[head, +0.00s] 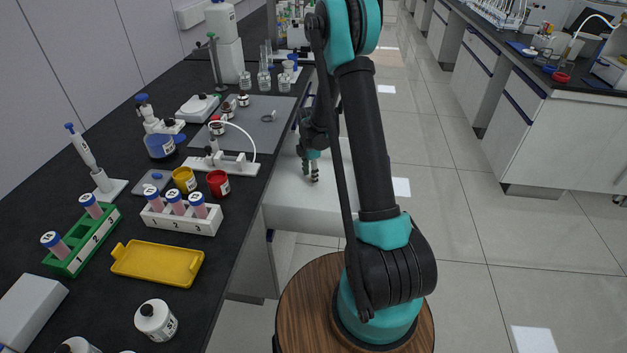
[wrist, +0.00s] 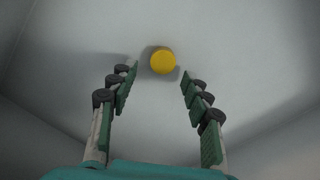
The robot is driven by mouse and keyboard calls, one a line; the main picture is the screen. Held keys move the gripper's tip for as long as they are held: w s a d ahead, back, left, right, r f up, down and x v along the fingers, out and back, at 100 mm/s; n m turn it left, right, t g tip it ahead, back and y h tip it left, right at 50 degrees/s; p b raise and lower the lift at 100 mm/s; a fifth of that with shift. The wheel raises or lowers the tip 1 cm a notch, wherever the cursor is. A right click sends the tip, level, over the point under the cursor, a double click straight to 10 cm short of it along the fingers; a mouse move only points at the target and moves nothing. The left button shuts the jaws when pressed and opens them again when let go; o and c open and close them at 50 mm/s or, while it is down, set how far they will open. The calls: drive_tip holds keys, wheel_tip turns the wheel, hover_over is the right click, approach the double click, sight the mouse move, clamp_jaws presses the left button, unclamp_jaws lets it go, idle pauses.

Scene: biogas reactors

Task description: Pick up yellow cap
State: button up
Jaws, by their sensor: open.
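The yellow cap (wrist: 163,62) shows in the wrist view as a small round disc on a plain pale surface (wrist: 215,45). It lies just beyond my gripper's fingertips, roughly midway between the two fingers. My gripper (wrist: 157,80) is open and empty, with a wide gap between the fingers. In the head view my gripper (head: 311,177) hangs pointing down over a white surface (head: 285,205) beside the dark bench. I cannot make out the cap in the head view; my arm and gripper may hide it.
The dark bench (head: 225,255) stands to the left. It holds a yellow tray (head: 157,262), a white tube rack (head: 180,219), a green rack (head: 85,247), a yellow jar (head: 184,180) and a red jar (head: 218,183). Pale walls flank the cap's surface. Open floor (head: 450,210) lies to the right.

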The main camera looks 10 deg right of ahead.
drive_tip(key=shift+f, duration=0.5)
drive_tip(key=c, duration=0.8)
drive_tip(key=shift+o, duration=0.2)
drive_tip(key=shift+r, duration=0.2)
